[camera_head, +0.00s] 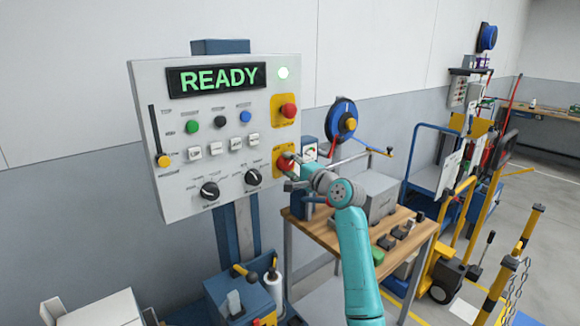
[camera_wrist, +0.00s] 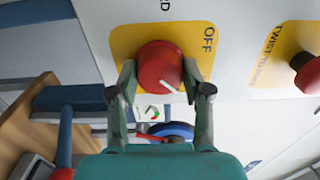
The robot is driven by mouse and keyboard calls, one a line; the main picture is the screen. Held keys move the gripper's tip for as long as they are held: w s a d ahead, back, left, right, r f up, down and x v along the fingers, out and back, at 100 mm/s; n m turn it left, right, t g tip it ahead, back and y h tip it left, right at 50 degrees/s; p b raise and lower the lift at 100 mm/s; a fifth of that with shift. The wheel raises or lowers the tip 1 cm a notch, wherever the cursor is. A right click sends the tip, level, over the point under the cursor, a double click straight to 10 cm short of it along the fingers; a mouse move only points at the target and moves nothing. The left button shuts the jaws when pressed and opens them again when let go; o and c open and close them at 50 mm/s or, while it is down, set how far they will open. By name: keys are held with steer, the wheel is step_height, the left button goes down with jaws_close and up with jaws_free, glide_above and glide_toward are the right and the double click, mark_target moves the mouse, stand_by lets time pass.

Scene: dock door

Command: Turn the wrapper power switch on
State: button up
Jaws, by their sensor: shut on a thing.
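The power switch is a red round knob (camera_head: 283,161) on a yellow plate at the lower right of the grey control panel (camera_head: 180,110). In the wrist view the knob (camera_wrist: 159,66) shows a white pointer line towards the picture's lower right. The word OFF is printed on the plate beside the knob; the ON mark cannot be made out. My gripper (camera_wrist: 160,82) has one finger on each side of the knob and is shut on it. In the head view my gripper (camera_head: 287,172) partly covers the switch. The panel display (camera_head: 219,79) reads READY in green.
A red mushroom button (camera_head: 289,111) on a yellow plate sits above the switch; it also shows in the wrist view (camera_wrist: 307,74). Two black dials (camera_head: 209,190) are left of my gripper. A wooden bench (camera_head: 400,262) stands below right. A white lamp (camera_head: 283,73) is lit.

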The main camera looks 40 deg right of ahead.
steer(key=o, duration=1.2)
steer(key=shift+c, duration=0.2)
steer(key=s, duration=1.2)
steer(key=shift+d, duration=0.2)
